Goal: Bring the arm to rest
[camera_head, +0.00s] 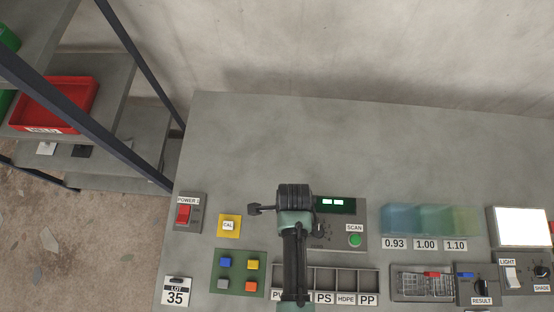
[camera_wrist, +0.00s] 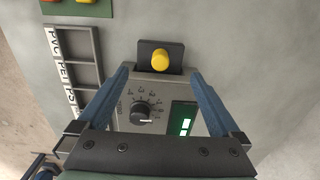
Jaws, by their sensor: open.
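My gripper (camera_wrist: 165,105) is open, its two blue fingers spread with nothing between them. In the wrist view it hangs over a grey instrument with a black dial knob (camera_wrist: 142,112), a lit display (camera_wrist: 184,124) and a yellow knob (camera_wrist: 160,60) on a black block. In the head view my arm reaches up over the bench (camera_head: 300,130) and covers part of this instrument. The gripper's fingertips are not clearly visible there. The green SCAN button (camera_head: 355,240) shows right of my arm.
A sorting tray (camera_head: 345,282) with labelled compartments lies under my arm. Left are the power switch (camera_head: 184,214), CAL button (camera_head: 228,225) and a colored-button panel (camera_head: 239,271). Right are tinted tanks (camera_head: 430,219), a wire basket (camera_head: 425,285) and a light panel (camera_head: 521,227). The bench's back is clear.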

